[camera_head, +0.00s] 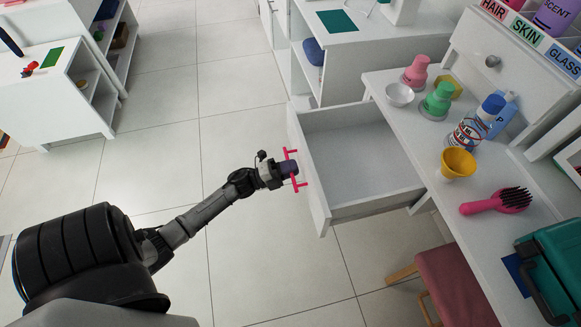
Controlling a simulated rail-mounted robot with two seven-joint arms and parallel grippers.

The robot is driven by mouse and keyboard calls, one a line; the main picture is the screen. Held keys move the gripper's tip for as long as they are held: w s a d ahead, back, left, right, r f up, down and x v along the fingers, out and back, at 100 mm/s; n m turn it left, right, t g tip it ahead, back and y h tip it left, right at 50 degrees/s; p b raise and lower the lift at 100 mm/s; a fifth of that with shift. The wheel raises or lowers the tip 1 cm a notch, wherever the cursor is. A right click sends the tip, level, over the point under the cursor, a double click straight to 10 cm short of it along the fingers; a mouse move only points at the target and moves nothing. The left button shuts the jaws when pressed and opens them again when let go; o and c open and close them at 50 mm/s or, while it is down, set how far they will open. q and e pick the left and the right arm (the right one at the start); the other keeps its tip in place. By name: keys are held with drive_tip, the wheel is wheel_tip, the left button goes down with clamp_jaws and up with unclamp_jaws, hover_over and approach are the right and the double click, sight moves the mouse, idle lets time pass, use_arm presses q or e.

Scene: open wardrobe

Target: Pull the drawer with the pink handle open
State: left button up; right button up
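The white drawer (362,158) stands well out from the white vanity table, and its empty inside shows. Its pink handle (301,187) is on the front panel, which faces left. My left gripper (291,168) comes in from the left and is at the middle of the handle, shut on its bar. The gripper covers the middle of the handle, and the fingertips are small in this view. My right gripper is not in view.
The vanity top (418,137) holds bottles, a white bowl (399,95), a yellow cup (457,164) and a pink brush (497,202). White shelves stand behind. The tiled floor left of the drawer is clear around my arm.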

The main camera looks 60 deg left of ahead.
use_arm(q)
drive_tip(key=shift+o, duration=1.3)
drive_tip(key=p+v, duration=0.2)
drive_tip(key=v, duration=1.2)
drive_tip(key=shift+w, duration=0.1)
